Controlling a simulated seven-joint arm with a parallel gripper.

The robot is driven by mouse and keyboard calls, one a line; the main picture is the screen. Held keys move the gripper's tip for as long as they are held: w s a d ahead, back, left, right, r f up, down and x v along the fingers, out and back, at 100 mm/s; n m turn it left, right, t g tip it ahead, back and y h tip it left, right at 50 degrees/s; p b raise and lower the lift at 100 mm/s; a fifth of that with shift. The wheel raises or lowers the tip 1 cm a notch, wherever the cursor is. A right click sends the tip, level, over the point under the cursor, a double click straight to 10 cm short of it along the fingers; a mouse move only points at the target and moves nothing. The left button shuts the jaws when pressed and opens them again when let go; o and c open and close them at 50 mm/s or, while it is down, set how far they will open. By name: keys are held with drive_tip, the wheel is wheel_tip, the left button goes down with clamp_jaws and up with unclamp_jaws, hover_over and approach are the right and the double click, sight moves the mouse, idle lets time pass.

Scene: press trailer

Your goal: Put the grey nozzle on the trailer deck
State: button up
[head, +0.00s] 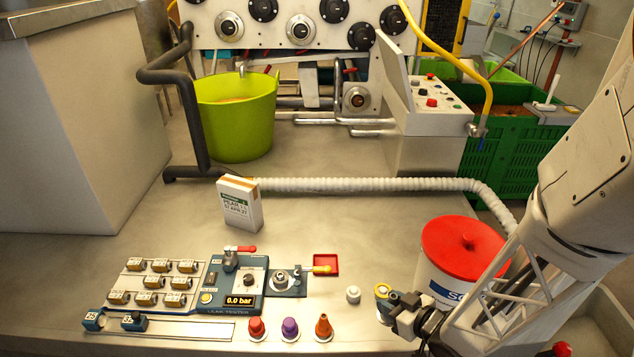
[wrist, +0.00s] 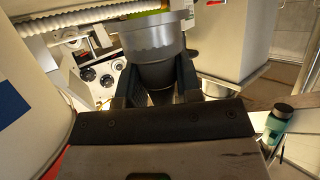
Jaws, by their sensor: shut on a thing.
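My gripper (head: 392,308) is at the lower right of the head view, shut on the grey nozzle. In the wrist view the grey nozzle (wrist: 154,48) sits between the two fingers, its wide rim away from the palm and its narrower part between the jaws. The trailer deck (head: 330,225) is the broad grey metal surface. The nozzle appears above its front right part; the exact gap is unclear.
A white bucket with a red lid (head: 465,248) stands close behind my gripper. Left of it are a small whitish piece (head: 353,294), orange (head: 323,327), purple (head: 290,328) and red (head: 256,328) cones, and the tester (head: 235,290). A white box (head: 240,205) stands behind; mid-deck is clear.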

drive_tip(key=w+d+r+m+t+h, duration=0.1)
drive_tip(key=w+r, duration=0.7)
drive_tip(key=w, duration=0.2)
drive_tip(key=w+d+r+m+h, duration=0.1)
drive_tip(key=w+r, duration=0.6)
drive_tip(key=w, duration=0.4)
drive_tip(key=w+f, duration=0.5)
drive_tip(key=w, duration=0.3)
drive_tip(key=w+f+m+h, duration=0.1)
drive_tip(key=w+f, duration=0.5)
drive_tip(key=w, duration=0.3)
drive_tip(key=w+a+f+m+t+h, duration=0.1)
drive_tip(key=w+f, duration=0.4)
drive_tip(key=w, duration=0.4)
drive_tip(key=shift+f, duration=0.3)
drive_tip(key=shift+w+a, duration=0.1)
